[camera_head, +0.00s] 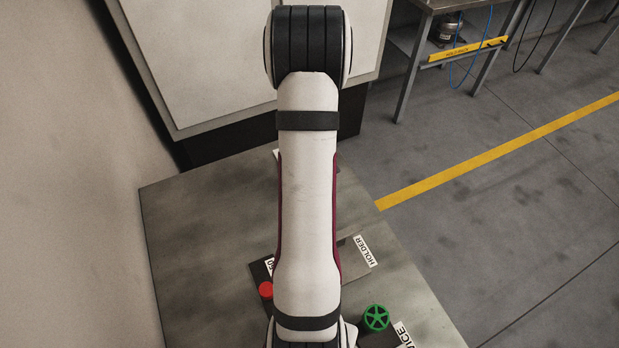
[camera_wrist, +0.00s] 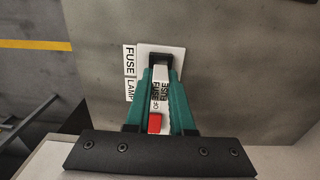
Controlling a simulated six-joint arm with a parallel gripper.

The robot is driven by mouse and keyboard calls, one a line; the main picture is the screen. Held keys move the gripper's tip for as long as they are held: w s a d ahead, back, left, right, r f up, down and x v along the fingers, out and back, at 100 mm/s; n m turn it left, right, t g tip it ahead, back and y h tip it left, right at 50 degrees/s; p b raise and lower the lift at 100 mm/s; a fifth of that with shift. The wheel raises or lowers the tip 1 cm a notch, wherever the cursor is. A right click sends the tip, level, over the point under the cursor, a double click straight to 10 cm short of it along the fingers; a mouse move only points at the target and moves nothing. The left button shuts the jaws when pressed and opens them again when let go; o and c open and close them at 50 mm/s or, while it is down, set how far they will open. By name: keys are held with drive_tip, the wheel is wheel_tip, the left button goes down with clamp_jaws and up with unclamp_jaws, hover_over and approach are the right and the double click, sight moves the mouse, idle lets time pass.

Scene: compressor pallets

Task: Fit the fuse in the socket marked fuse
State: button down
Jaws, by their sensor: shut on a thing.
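In the wrist view my gripper (camera_wrist: 161,76) reaches away from the camera with two teal fingers. It is shut on the fuse (camera_wrist: 161,92), a pale piece with FUSE lettering on its face. A red block (camera_wrist: 155,123) shows between the fingers nearer the palm; I cannot tell whether it belongs to the fuse. Just beyond the fingertips is a black socket (camera_wrist: 161,58) on a white plate (camera_wrist: 148,50). A FUSE label (camera_wrist: 130,59) stands left of it. I cannot tell whether the fuse touches the socket. In the head view my arm hides the gripper, fuse and socket.
A LAMP label (camera_wrist: 130,89) is below the FUSE label. In the head view a grey table (camera_head: 190,240) carries a red knob (camera_head: 266,290), a green wheel (camera_head: 376,318) and a HOLDER label (camera_head: 365,251). A pale cabinet (camera_head: 200,60) stands behind it.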

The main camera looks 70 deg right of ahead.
drive_tip(key=shift+f, duration=0.7)
drive_tip(key=shift+r, duration=0.4)
drive_tip(key=shift+f, duration=0.35)
idle(1.5)
drive_tip(key=shift+r, duration=0.35)
drive_tip(key=shift+f, duration=0.5)
idle(1.1)
drive_tip(key=shift+r, duration=0.1)
drive_tip(key=shift+r, duration=0.4)
drive_tip(key=shift+d, duration=0.1)
idle(0.4)
